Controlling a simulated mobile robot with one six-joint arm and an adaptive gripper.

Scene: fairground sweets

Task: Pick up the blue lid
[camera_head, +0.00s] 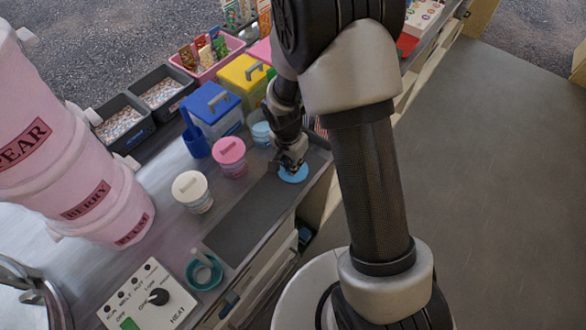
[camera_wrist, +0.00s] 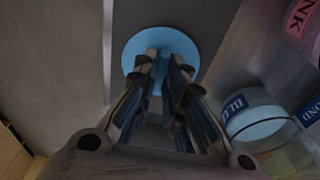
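The blue lid (camera_head: 293,174) is a flat light-blue disc over the dark mat (camera_head: 250,215) near the counter's front edge. In the wrist view the lid (camera_wrist: 134,50) lies flat under my fingertips. My gripper (camera_head: 291,163) points down at the lid's middle. In the wrist view its fingers (camera_wrist: 165,62) are close together with a narrow gap, and seem shut on the lid's handle, which they hide. I cannot tell whether the lid touches the mat.
White-lidded (camera_head: 192,190), pink-lidded (camera_head: 230,157) and blue-labelled (camera_head: 261,133) tubs stand behind the mat. Blue (camera_head: 212,103) and yellow (camera_head: 243,76) boxes are farther back. Most of the mat is clear.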

